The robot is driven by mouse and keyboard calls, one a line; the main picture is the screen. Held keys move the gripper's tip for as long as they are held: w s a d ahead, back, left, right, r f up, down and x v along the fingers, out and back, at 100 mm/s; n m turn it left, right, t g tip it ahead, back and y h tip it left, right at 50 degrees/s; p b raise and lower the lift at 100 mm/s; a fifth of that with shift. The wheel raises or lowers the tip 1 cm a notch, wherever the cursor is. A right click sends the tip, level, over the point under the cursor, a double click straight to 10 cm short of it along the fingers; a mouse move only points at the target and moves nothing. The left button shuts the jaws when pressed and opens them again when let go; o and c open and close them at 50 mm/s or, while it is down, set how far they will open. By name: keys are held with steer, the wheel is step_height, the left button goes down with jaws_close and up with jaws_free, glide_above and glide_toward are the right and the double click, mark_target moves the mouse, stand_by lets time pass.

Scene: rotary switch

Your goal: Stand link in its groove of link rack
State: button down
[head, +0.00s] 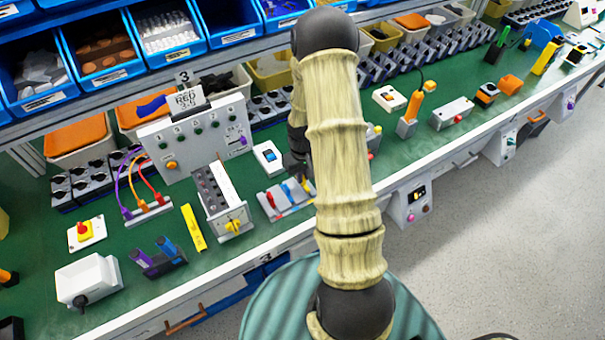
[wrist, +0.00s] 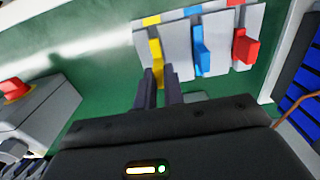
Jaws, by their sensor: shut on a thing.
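The grey link rack (head: 281,204) lies on the green bench, left of my arm; in the wrist view the rack (wrist: 178,52) has yellow, blue and red marks along its edge. A blue link (wrist: 202,52) and a red link (wrist: 245,48) stand in it. My gripper (wrist: 161,78) is shut on a yellow link (wrist: 156,56), at the yellow-marked place of the rack. The fingers hide the link's lower end, so I cannot tell whether it is fully seated. In the head view my arm partly covers the gripper.
A grey box with a red button (wrist: 15,88) is at the left of the wrist view. In the head view, a switch box with a yellow knob (head: 232,226) stands left of the rack, and a small blue-switch box (head: 268,158) behind it. The bench front edge is near.

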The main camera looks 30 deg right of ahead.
steer(key=shift+f+b, duration=0.45)
steer(key=shift+f, duration=0.3)
steer(key=c, duration=1.4)
jaws_free()
steer(key=shift+c, duration=0.2)
steer(key=shift+r, duration=0.2)
step_height(320, 180, up, 17)
steer(key=shift+b, duration=0.45)
steer(key=s+a+r+t, duration=0.2)
steer(key=s+a+r, duration=0.2)
steer(key=s+a, duration=0.8)
steer(key=shift+s+a+t+p, duration=0.2)
steer(key=shift+a+t+p, duration=0.1)
steer(key=shift+a, duration=0.5)
